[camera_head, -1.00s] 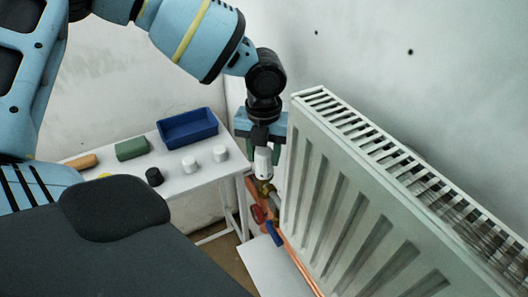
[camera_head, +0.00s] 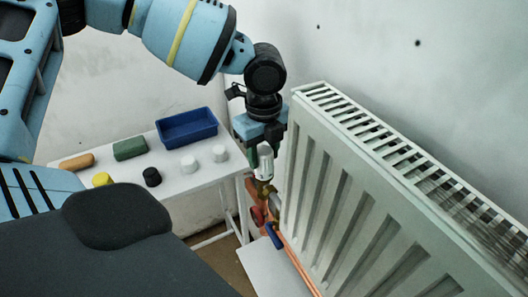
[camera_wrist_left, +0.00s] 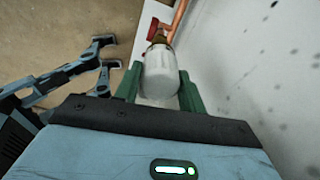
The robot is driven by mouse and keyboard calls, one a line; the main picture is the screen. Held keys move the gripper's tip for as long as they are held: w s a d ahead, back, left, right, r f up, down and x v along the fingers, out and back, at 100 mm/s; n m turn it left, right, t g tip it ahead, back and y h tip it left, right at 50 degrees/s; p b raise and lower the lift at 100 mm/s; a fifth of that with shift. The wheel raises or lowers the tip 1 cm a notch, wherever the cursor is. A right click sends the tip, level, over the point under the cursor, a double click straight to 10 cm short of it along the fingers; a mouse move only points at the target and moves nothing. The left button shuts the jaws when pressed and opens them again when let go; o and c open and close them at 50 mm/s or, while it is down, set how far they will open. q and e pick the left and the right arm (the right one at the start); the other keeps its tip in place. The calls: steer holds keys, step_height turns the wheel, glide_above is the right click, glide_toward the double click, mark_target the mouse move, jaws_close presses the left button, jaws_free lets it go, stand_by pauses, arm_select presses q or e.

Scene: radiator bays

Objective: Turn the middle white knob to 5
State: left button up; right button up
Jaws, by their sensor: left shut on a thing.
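The white knob (camera_head: 265,162) sits upright on a brass valve beside the left end of the radiator. My left gripper (camera_head: 263,143) comes down on it from above and is shut on it. In the left wrist view the white knob (camera_wrist_left: 160,74) lies between the two green fingers of my left gripper (camera_wrist_left: 158,90). Its number marks are too small to read. Only this one valve knob shows, so I cannot tell from these views that it is the middle one.
The white radiator (camera_head: 350,190) stands close on the right. Copper pipe, a red handle (camera_head: 257,216) and a blue handle (camera_head: 273,236) lie below the valve. A white table (camera_head: 205,175) at left carries a blue tray (camera_head: 187,128) and several small loose pieces.

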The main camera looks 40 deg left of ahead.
arm_select(q)
steer(key=n, duration=0.4)
steer(key=shift+n, duration=0.3)
steer(key=n, duration=0.3)
steer(key=shift+n, duration=0.3)
steer(key=n, duration=0.3)
steer(key=shift+n+b, duration=0.3)
steer(key=n, duration=0.3)
steer(key=shift+n, duration=0.3)
steer(key=n, duration=0.3)
steer(key=shift+n, duration=0.4)
steer(key=n, duration=0.3)
steer(key=shift+n+b, duration=0.3)
steer(key=n, duration=0.3)
steer(key=shift+n, duration=1.8)
